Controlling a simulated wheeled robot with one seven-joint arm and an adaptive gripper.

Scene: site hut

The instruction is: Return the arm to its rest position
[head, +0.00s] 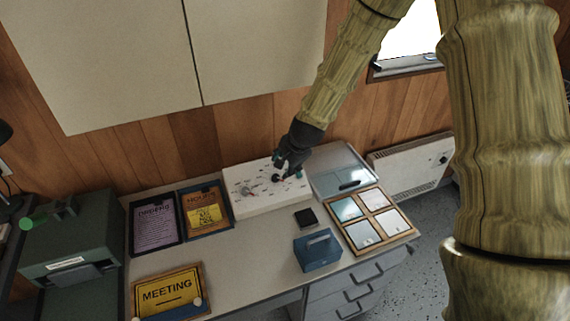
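My arm reaches down from the upper right of the head view, its links covered in a bamboo-like texture. My gripper (280,173) is the dark end of the arm, over the back part of a white panel box (240,207) with knobs and markings. Its fingers point down near a dark knob. They are small and overlap the panel's dark parts, so I cannot tell whether they are open or shut, or whether they touch the knob.
The panel box stands on a desk (252,255). Around it are framed signs (157,224), a yellow meeting sign (168,293), a blue box (317,252), a tile frame (405,235) and a clear-lidded case (335,165). Cabinets (100,60) hang above; a heater (415,165) stands right.

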